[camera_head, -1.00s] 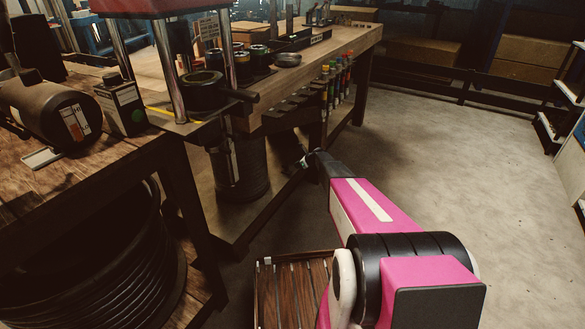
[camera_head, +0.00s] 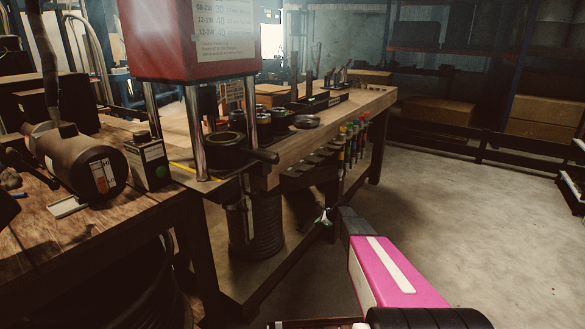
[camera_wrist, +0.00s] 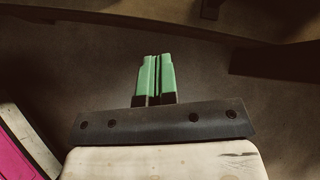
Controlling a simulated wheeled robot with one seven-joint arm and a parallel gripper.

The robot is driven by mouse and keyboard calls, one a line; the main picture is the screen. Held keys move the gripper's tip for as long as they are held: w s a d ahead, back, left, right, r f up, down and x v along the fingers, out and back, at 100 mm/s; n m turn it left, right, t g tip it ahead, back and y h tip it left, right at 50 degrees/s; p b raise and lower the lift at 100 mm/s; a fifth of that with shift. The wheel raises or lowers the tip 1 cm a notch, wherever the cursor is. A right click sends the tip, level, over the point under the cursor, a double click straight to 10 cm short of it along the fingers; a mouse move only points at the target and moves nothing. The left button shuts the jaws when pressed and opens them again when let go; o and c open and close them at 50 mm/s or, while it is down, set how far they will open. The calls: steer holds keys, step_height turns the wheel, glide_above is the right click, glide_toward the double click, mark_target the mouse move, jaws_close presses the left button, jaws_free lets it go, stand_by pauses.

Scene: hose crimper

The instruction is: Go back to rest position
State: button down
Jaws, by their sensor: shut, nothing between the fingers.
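My gripper (camera_head: 325,216) is at the end of my pink arm in the head view, low over the floor in front of the bench's lower beam. In the wrist view its two green fingers (camera_wrist: 154,79) are together with nothing between them. The hose crimper (camera_head: 190,40), a red press with a white label and chrome columns, stands at the bench corner, to the left of and above my gripper. Its black round die area (camera_head: 226,150) shows between the columns.
A wooden workbench (camera_head: 350,112) runs to the back right with screwdrivers (camera_head: 350,145) hung along its edge. A motor (camera_head: 85,160) and a small box with a green button (camera_head: 148,162) sit on the left table. Concrete floor (camera_head: 460,220) on the right is clear. Shelves stand behind.

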steer(key=s+r+n+g+h, duration=0.1)
steer(key=s+r+n, duration=0.5)
steer(key=s, duration=0.9)
steer(key=s+a+r+n+g+h, duration=0.1)
steer(key=s+r+n, duration=0.5)
steer(key=s, duration=0.9)
steer(key=s+r+n+g+h, duration=0.2)
steer(key=s+r+n+h, duration=0.3)
steer(key=s+n, duration=0.4)
steer(key=s+r, duration=0.1)
steer(key=s, duration=0.5)
steer(key=shift+s+a+g, duration=0.2)
steer(key=shift+a+g, duration=0.1)
steer(key=shift+a, duration=0.1)
